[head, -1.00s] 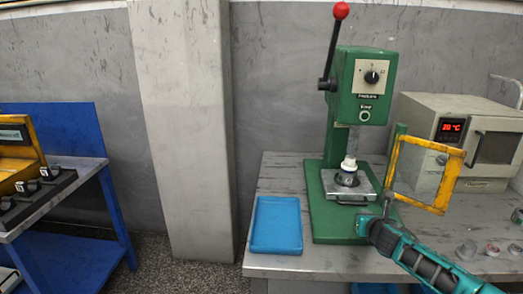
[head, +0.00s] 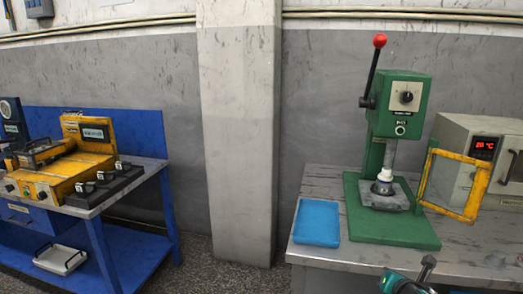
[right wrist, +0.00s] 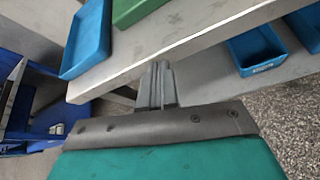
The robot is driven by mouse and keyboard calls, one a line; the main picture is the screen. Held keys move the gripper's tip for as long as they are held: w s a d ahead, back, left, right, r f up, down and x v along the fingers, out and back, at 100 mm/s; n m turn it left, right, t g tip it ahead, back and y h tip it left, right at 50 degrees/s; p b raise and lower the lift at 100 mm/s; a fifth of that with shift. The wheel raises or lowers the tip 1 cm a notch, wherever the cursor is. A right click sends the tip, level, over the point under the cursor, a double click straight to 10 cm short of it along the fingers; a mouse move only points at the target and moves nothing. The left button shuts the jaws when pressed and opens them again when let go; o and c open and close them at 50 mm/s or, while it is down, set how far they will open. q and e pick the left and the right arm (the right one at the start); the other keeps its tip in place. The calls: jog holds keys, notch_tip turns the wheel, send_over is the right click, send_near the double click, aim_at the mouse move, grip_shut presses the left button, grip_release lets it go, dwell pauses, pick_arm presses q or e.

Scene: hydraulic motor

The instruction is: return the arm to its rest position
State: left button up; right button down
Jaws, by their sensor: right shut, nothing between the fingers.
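My right gripper (head: 427,266) is at the bottom right of the head view, in front of the table edge and clear of the press. In the right wrist view its fingers (right wrist: 157,85) are shut with nothing between them, below the table's edge. My left gripper is not in view. The green press (head: 397,105) stands on the right table with its red-knobbed lever up. A white part (head: 385,175) sits on the press plate under the ram.
The metal table (head: 306,254) holds a blue tray (head: 317,222) and an oven (head: 477,147) reading 28 °C. Blue bins (right wrist: 256,50) sit below the tabletop. A blue bench (head: 137,177) with a yellow machine (head: 75,172) stands at left. The floor between them is clear.

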jog(key=s+a+f+m+g+y, duration=0.1)
jog(key=s+a+f+m+y, duration=0.1)
jog(key=s+a+f+m, duration=0.4)
jog(key=s+a+f+m+g+y, duration=0.1)
jog(key=s+a+f+m+y, duration=0.1)
jog(key=s+a+m, duration=0.65)
jog(key=s+a+r+m, duration=0.1)
jog(key=s+m, duration=1.2)
jog(key=s, duration=0.3)
jog(key=shift+s+a+r, duration=0.2)
jog(key=shift+s+a, duration=0.05)
jog(key=shift+a, duration=0.15)
jog(key=shift+d, duration=0.15)
